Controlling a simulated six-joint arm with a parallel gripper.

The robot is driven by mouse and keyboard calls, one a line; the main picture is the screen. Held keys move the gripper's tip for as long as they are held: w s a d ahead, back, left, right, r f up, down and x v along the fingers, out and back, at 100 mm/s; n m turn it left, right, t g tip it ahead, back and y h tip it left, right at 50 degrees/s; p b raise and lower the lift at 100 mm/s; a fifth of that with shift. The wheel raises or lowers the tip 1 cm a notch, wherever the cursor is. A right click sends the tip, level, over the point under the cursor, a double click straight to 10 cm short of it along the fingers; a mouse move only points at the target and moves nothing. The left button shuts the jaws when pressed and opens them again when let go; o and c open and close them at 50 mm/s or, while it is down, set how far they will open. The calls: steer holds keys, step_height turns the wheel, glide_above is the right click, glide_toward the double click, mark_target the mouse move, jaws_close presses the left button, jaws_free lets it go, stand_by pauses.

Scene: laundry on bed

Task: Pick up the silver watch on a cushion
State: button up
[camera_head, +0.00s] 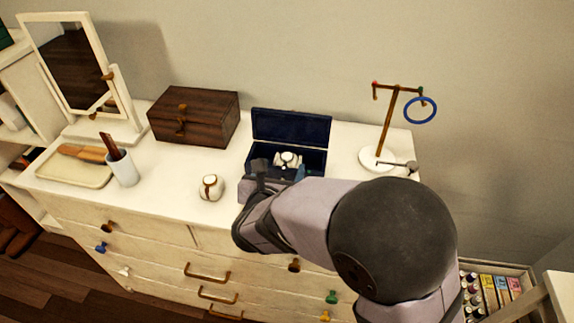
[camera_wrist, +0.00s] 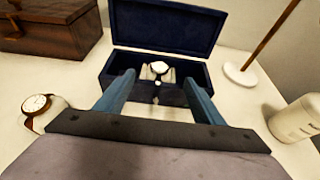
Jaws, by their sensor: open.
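The silver watch on a cushion (camera_head: 287,160) sits inside an open dark blue box (camera_head: 290,127) on the white dresser. In the wrist view the silver watch (camera_wrist: 159,69) shows a pale round face on its cushion, within the blue box (camera_wrist: 166,27). My gripper (camera_wrist: 160,100) is open, its two blue-grey fingers reaching toward the box, one on each side of the watch in the picture. The fingers do not touch the watch as far as I can see. In the head view my arm hides the front of the box and most of my gripper (camera_head: 282,172).
Another watch (camera_head: 211,187), with a brown strap on a white cushion, stands left of the box. A brown wooden box (camera_head: 194,117), a mirror (camera_head: 77,68), a cup (camera_head: 122,167) and a tray (camera_head: 75,172) are further left. A jewellery stand (camera_head: 385,130) is on the right.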

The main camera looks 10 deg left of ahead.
mark_target(286, 161)
steer(key=shift+p+x, duration=0.95)
steer(key=shift+x, duration=2.55)
steer(key=shift+f, duration=0.2)
steer(key=c, duration=1.1)
